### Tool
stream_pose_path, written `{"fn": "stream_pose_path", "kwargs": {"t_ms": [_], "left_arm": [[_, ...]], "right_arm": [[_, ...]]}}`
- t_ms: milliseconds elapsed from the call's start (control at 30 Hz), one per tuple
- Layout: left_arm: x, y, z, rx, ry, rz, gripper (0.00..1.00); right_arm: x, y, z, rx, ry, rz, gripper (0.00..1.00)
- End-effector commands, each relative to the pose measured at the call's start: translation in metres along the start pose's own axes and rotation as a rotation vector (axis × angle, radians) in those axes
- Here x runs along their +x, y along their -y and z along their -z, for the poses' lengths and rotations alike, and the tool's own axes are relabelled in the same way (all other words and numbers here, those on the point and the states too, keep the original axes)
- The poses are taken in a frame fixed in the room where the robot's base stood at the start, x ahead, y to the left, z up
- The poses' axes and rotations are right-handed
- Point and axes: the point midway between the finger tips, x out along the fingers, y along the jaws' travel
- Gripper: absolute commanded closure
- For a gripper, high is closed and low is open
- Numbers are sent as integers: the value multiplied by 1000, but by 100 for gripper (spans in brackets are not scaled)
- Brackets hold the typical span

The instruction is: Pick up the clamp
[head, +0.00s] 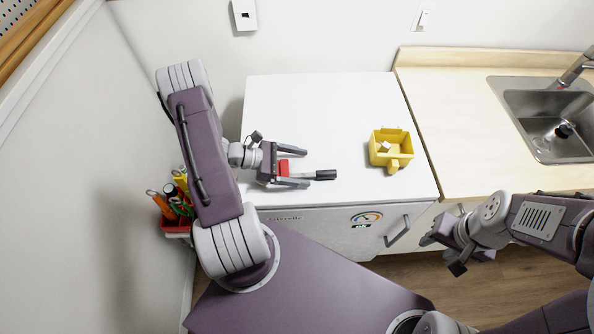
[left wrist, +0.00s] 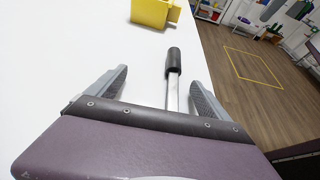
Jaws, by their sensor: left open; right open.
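The clamp (head: 325,175) lies on the white top, with a black handle, a metal bar and a red part near my left gripper. In the left wrist view its black handle and bar (left wrist: 174,63) show between the fingers; its red part is hidden there. My left gripper (head: 308,167) is open, with its fingers on either side of the clamp's red part and bar in the picture. I cannot tell whether they touch it. My right gripper (head: 440,253) is open and empty, off to the right, in front of the counter.
A yellow bin (head: 378,157) with a small pale block (head: 385,147) in it stands on the right of the white top (head: 330,105). A wooden counter (head: 450,110) with a sink (head: 545,125) adjoins on the right. A red holder (head: 177,229) with tools is at the left.

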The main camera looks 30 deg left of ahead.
Motion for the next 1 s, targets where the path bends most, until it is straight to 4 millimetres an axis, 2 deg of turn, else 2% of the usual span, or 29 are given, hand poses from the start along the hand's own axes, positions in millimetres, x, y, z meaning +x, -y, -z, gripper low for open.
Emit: {"fn": "stream_pose_path", "kwargs": {"t_ms": [133, 167, 400, 467, 500, 1000], "left_arm": [[0, 0, 0, 0, 0, -1, 9], [0, 0, 0, 0, 0, -1, 12], [0, 0, 0, 0, 0, -1, 79], [0, 0, 0, 1, 0, -1, 95], [0, 0, 0, 1, 0, -1, 100], [0, 0, 1, 0, -1, 0, 100]], "right_arm": [[0, 0, 0, 0, 0, 0, 55], [0, 0, 0, 0, 0, 0, 55], [0, 0, 0, 0, 0, 0, 55], [0, 0, 0, 0, 0, 0, 55], [0, 0, 0, 0, 0, 0, 55], [0, 0, 0, 0, 0, 0, 55]]}}
